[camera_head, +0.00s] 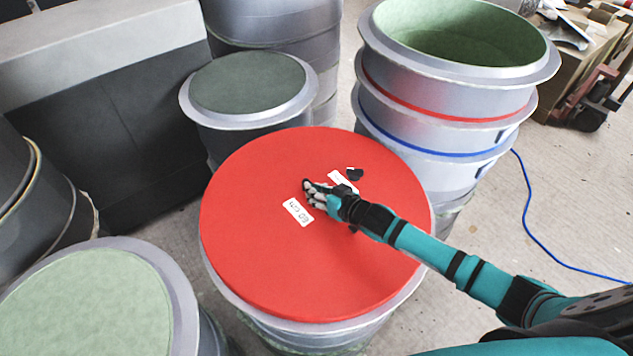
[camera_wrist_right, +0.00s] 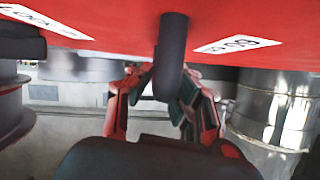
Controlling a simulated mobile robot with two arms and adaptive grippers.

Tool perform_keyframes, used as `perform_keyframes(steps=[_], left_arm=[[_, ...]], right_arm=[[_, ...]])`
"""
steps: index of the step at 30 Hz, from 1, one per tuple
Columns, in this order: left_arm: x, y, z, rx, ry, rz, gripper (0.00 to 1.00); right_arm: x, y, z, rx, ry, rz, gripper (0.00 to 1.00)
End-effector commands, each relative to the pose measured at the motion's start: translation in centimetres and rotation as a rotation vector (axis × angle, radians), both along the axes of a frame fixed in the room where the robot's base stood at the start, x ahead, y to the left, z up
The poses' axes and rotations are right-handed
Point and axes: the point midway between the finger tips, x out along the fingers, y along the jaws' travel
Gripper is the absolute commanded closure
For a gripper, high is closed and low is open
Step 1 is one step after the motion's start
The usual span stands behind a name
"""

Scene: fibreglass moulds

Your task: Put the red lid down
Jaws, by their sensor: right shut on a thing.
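The red lid (camera_head: 270,250) is a large flat disc with white labels, seen over a grey round mould in the middle of the head view. I cannot tell whether it rests on the rim or is held just above it. My right gripper (camera_head: 316,194) reaches over the lid from the lower right and is shut on it, near its middle. A dark knob-like part (camera_head: 355,174) shows beside my wrist. In the right wrist view, the lid (camera_wrist_right: 130,30) fills the top, and my right gripper's fingers (camera_wrist_right: 165,95) show behind a dark rounded post. My left gripper is not in view.
The grey mould (camera_head: 320,340) under the lid stands among others: a green-topped one (camera_head: 85,305) at lower left, a dark-topped one (camera_head: 250,82) behind, and a tall ringed stack (camera_head: 440,110) at right. A blue cable (camera_head: 532,215) lies on the open floor at right.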

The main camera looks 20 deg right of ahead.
Motion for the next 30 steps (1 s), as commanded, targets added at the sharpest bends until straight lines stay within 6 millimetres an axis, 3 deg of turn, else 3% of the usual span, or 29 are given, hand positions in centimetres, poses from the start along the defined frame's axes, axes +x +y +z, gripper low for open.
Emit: perform_keyframes(steps=[9,10,15,24,30], left_arm=[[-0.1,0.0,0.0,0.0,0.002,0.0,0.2],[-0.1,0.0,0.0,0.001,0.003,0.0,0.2],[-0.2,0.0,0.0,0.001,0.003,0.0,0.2],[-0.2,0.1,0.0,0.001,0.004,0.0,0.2],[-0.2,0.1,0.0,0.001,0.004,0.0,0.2]], right_arm=[[0.2,0.1,-0.5,0.006,-0.01,0.001,1.0],[0.0,0.0,-0.9,0.002,-0.001,0.0,0.83],[0.0,0.0,-0.9,0.002,-0.001,0.0,0.61],[-0.2,-0.1,-0.8,0.002,-0.001,0.0,0.61],[-2.4,-1.0,0.0,0.001,0.001,0.001,0.61]])
